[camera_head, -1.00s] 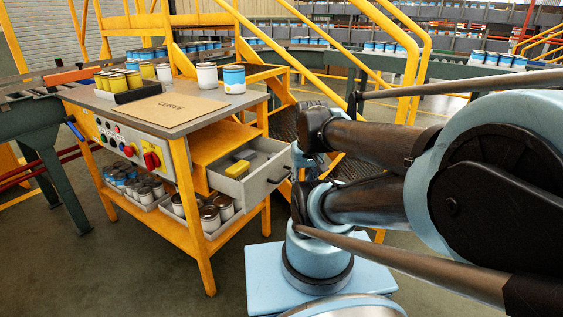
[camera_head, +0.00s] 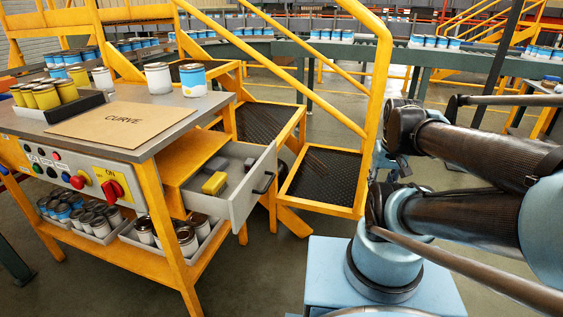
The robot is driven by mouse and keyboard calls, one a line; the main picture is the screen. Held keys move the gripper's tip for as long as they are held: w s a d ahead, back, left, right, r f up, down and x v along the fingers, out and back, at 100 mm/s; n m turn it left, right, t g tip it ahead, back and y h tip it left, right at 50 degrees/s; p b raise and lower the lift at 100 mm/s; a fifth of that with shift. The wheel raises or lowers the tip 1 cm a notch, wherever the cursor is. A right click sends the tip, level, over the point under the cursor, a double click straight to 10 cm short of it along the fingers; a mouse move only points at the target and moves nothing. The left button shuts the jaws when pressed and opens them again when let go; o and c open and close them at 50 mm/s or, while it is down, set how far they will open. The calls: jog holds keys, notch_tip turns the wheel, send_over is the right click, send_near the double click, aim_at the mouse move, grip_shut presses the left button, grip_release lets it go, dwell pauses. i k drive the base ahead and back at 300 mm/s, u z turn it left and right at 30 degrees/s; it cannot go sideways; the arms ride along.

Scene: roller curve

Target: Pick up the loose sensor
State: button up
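An open grey drawer (camera_head: 239,206) sticks out of the orange housing under the bench top. In it lie a small yellow block (camera_head: 215,182) and a low grey shape beside it. I cannot tell whether either of these is the loose sensor, and nothing else in view is clearly a sensor. The drawer's near wall and the housing hide part of its inside. My arm's links are at the right, well apart from the drawer. My gripper does not show.
The bench top (camera_head: 180,105) carries a cardboard sheet marked CURVE (camera_head: 122,121), a black tray (camera_head: 88,106) with yellow cans, and white cans. Cans fill trays on the lower shelf (camera_head: 150,262). Yellow stairs (camera_head: 318,185) stand behind the drawer. Floor shows between drawer and my base.

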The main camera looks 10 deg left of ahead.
aim_at(250, 163)
jog(key=z, duration=0.95)
jog(key=k, duration=0.9)
jog(key=u, duration=1.65)
jog(key=i, duration=0.5)
jog(key=u, duration=0.45)
